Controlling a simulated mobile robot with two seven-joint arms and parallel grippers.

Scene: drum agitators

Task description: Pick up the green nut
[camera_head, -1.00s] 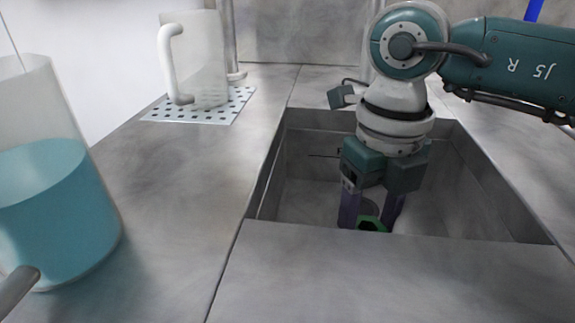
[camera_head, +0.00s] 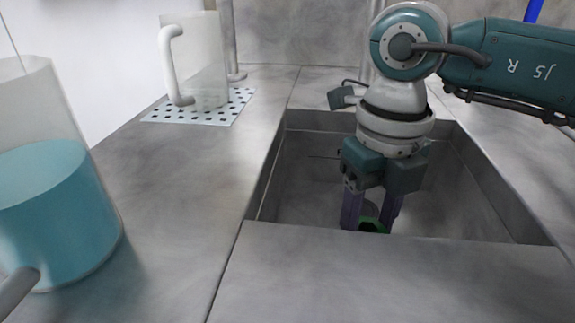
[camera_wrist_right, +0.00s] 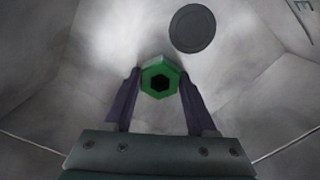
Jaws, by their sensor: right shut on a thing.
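The green nut (camera_head: 371,226) is in the sunken sink basin, low between the fingers of my right gripper (camera_head: 370,212); the basin's front edge hides its lower part. In the right wrist view the nut (camera_wrist_right: 160,77) shows as a green hexagon with a dark hole. The fingers of my right gripper (camera_wrist_right: 158,88) stand on both sides of it and are shut on it. My left gripper is not in view.
The basin (camera_head: 300,170) has steep grey walls around my right arm. A dark round drain (camera_wrist_right: 193,28) lies beside the nut. A jug of blue liquid (camera_head: 55,200) stands at left; an empty jug (camera_head: 203,60) stands on a perforated mat (camera_head: 225,112). The counter between is clear.

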